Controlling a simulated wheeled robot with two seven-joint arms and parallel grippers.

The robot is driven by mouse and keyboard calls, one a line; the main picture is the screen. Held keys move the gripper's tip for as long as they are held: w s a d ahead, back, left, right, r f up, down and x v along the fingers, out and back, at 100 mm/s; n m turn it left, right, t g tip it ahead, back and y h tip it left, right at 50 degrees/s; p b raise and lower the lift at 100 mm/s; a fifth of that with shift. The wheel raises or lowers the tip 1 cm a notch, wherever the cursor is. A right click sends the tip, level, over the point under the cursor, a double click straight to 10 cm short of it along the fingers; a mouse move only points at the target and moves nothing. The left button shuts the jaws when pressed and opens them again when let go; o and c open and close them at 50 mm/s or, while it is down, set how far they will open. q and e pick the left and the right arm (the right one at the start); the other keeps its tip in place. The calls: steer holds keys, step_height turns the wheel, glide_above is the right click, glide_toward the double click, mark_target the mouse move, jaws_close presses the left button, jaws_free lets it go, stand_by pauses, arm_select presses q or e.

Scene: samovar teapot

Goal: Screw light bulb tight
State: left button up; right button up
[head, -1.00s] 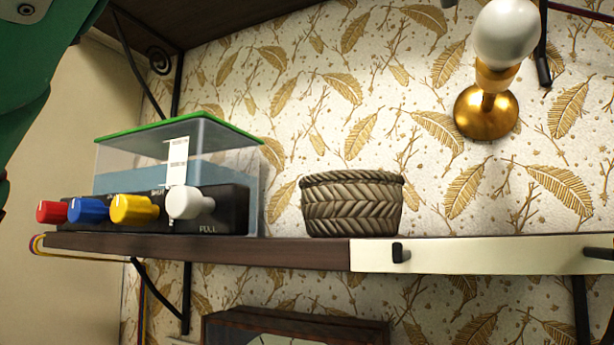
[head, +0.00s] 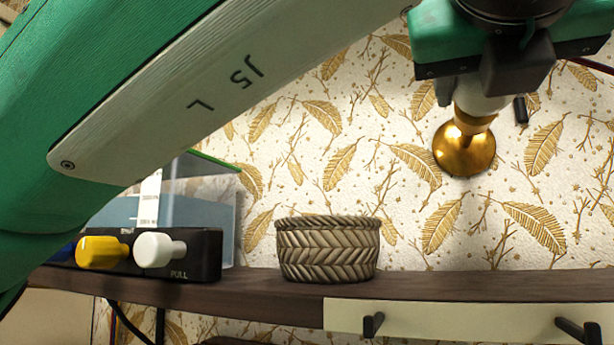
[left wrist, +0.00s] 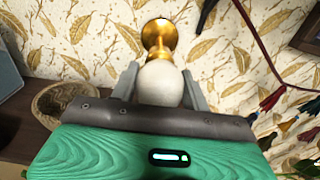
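A white light bulb (head: 484,101) sits in a round gold wall fixture (head: 465,152) at the upper right of the head view. My left gripper (head: 481,92) reaches over the bulb from above and hides its upper part. In the left wrist view the bulb (left wrist: 161,84) lies between my two grey fingers, with the gold fixture (left wrist: 160,38) just beyond them. The fingers stand apart, one on each side of the bulb; any contact is too close to judge. My right gripper is in neither view.
A wooden shelf (head: 250,284) runs below, with a woven basket (head: 327,250), a black box with coloured knobs (head: 205,262) and a clear green-rimmed container (head: 205,205). Tassels (left wrist: 270,98) hang at the right of the left wrist view.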

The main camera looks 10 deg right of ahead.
arm_select(q)
steer(key=shift+c, duration=0.8)
